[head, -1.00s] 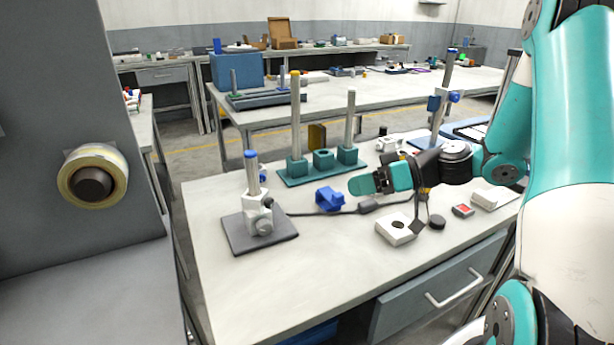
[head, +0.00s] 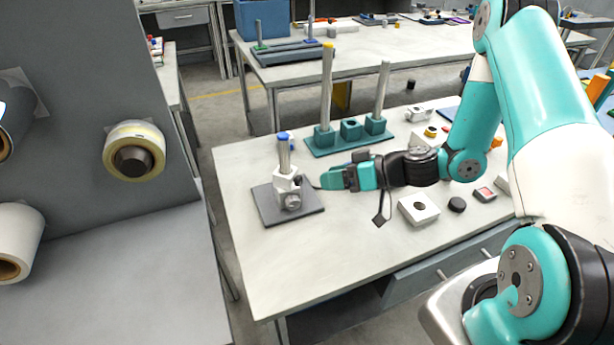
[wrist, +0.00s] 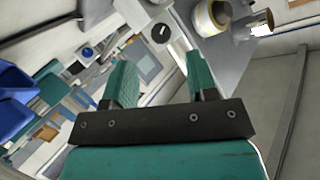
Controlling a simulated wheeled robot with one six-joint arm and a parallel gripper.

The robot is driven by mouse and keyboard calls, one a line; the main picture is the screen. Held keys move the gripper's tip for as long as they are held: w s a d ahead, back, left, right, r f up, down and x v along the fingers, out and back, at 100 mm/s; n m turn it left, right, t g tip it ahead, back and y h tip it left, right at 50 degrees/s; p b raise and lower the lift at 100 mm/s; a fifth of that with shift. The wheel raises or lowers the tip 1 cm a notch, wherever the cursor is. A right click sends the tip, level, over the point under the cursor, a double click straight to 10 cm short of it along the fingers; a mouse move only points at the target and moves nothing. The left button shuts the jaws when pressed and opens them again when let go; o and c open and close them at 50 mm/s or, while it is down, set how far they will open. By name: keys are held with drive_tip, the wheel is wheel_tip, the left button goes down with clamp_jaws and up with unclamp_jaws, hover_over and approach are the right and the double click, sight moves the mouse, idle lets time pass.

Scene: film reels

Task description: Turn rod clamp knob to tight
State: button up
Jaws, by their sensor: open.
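The rod clamp (head: 286,184) is a white block on a short upright rod with a blue cap, standing on a dark square base plate (head: 262,206). A grey round knob (head: 292,202) is on its front, and a small dark part shows on its right side. In the wrist view a white block carries a black round knob (wrist: 160,33) with a pale mark, beyond the fingertips. My gripper (head: 327,179) is open and empty, just right of the clamp and pointing at it. In the wrist view its teal fingers (wrist: 162,78) stand apart with nothing between them.
A green stand with two tall rods (head: 352,130) is behind my gripper. A white block with a hole (head: 419,208) and a black disc (head: 457,204) lie to the right. A tape roll (head: 134,152) hangs on the grey panel at left. The table's front left is clear.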

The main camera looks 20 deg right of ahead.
sight(301, 181)
drive_tip(key=x, duration=0.6)
drive_tip(key=shift+p, duration=0.4)
drive_tip(key=c, duration=0.9)
drive_tip(key=shift+m+y+b, duration=0.4)
drive_tip(key=shift+m+b, duration=0.05)
drive_tip(key=shift+m, duration=0.05)
drive_tip(key=shift+c, duration=0.2)
drive_tip(key=o, duration=0.9)
drive_tip(key=shift+o, duration=0.2)
drive_tip(key=shift+d, duration=0.1)
